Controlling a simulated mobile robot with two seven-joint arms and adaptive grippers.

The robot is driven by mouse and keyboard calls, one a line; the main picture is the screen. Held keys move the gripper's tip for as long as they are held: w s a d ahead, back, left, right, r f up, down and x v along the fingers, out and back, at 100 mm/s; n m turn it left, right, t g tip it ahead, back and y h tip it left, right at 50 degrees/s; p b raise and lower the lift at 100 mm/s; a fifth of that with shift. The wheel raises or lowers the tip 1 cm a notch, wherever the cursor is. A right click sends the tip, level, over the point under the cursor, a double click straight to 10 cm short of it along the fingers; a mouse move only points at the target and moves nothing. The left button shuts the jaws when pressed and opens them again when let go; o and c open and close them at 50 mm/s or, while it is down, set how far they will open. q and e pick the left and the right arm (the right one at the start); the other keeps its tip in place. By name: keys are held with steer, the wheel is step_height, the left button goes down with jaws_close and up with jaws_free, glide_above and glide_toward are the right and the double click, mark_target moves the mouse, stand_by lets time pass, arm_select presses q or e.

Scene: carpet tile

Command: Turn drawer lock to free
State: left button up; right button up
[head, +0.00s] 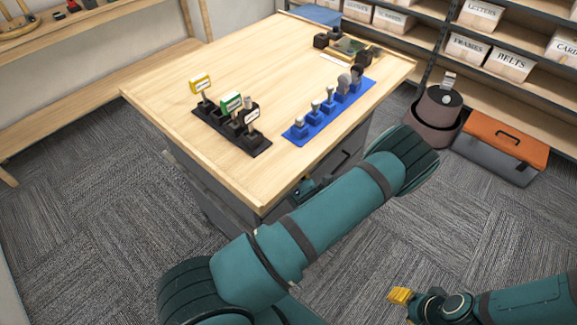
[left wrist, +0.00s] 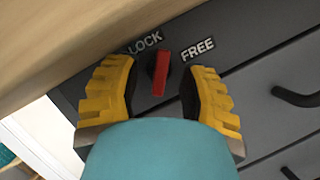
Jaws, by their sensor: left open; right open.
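The red drawer lock knob (left wrist: 159,74) is on the dark grey front of the drawer cabinet, just under the wooden top. It stands nearly upright in the picture, below and between the labels LOCK (left wrist: 145,43) and FREE (left wrist: 198,45). My left gripper (left wrist: 155,92) is open, with one yellow finger on each side of the knob; gaps show on both sides. I cannot tell its depth relative to the knob. In the head view my own arm hides the knob and left fingers. My right gripper (head: 400,296) is open and empty at lower right, over the carpet.
The wooden worktop (head: 270,55) carries a black rack (head: 230,130) with tagged tools and a blue rack (head: 330,108). Dark drawer handles (left wrist: 297,97) jut out right of the lock. An orange-lidded toolbox (head: 505,150) and a round bin (head: 435,115) stand on the carpet at right.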

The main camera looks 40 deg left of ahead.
arm_select(q)
steer(key=shift+o, duration=0.2)
jaws_close()
steer(key=m+h+p, duration=0.1)
steer(key=m+p, duration=0.1)
steer(key=m+t+h+p, duration=0.1)
steer(key=m+p, duration=0.1)
steer(key=m, duration=0.1)
steer(key=shift+r+t, duration=0.15)
steer(key=shift+t, duration=0.15)
steer(key=shift+c, duration=0.2)
jaws_free()
steer(key=shift+a, duration=0.1)
